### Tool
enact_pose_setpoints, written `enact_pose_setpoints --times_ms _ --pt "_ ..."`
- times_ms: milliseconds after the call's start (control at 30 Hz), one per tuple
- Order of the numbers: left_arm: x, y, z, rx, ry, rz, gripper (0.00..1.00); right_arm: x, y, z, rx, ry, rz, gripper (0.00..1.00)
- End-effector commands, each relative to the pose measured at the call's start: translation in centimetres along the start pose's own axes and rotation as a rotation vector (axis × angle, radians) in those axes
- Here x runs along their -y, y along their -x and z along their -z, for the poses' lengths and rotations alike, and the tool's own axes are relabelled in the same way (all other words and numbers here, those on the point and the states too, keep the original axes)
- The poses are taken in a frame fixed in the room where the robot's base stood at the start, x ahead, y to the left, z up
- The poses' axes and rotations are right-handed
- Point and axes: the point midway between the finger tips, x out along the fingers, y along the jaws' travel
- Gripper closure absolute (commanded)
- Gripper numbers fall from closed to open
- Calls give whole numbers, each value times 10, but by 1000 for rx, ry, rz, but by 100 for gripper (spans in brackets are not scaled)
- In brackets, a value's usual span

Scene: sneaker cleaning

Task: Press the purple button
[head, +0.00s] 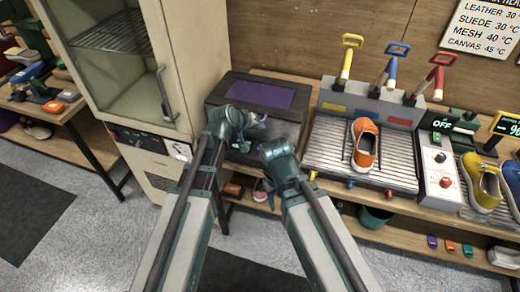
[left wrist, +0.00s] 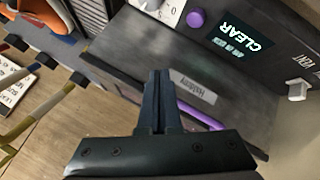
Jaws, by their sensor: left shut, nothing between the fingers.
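The purple button (left wrist: 196,18) is a round knob on the front of a dark box (left wrist: 122,58), beside a lit screen (left wrist: 241,45) reading CLEAR. In the head view the dark box (head: 222,97) has a purple panel (head: 260,95) on top. My left gripper (left wrist: 160,78) is shut and empty, its fingertips pointing towards the box, apart from the button in the picture. In the head view my left gripper (head: 252,119) is at the box's front, partly hiding it. My right arm's end (head: 277,152) is right of it; its fingers cannot be made out.
A cream cabinet (head: 168,150) with a glass door stands left of the box. To the right is a grey rack (head: 328,150) with coloured levers and an orange shoe (head: 365,145). A control unit (head: 438,165) with a red button and a yellow shoe (head: 481,180) lie further right.

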Motion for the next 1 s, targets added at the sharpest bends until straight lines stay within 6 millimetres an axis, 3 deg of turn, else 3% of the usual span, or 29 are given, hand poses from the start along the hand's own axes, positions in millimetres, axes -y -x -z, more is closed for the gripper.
enact_pose_setpoints --times_ms 500,1000 --pt "36 -49 -36 0 0 0 100 7 -70 4 0 0 0 50" --pt "39 -54 -39 0 0 0 100 7 -77 4 0 0 0 50"
